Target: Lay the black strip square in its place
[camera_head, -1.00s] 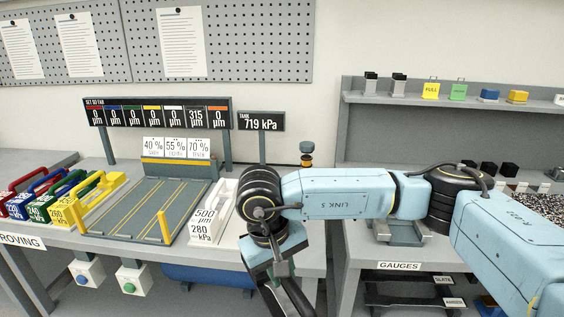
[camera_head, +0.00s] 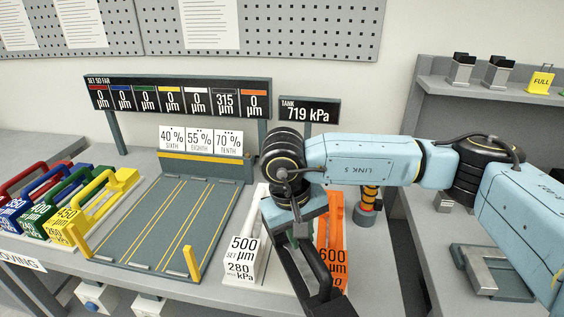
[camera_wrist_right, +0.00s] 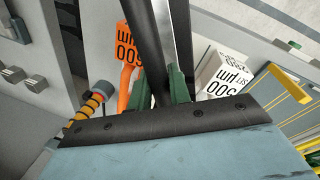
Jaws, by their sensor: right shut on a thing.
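My right gripper (camera_head: 300,232) is shut on the black strip (camera_head: 318,272), a long black piece with a handle-like bar, and holds it slanting down towards the bench front. In the right wrist view the green fingers of the gripper (camera_wrist_right: 157,88) close on the black strip (camera_wrist_right: 143,35), which runs up out of the frame. In the head view it hangs between a white 500 µm block (camera_head: 246,258) and an orange 600 µm block (camera_head: 333,262). My left gripper is out of view.
A grey bed with yellow lines (camera_head: 170,222) and yellow posts lies left of the white block. Red, blue, green and yellow handled blocks (camera_head: 75,205) stand further left. The readout board (camera_head: 180,100) shows 315 µm in one panel. An orange-banded post (camera_head: 368,198) stands right.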

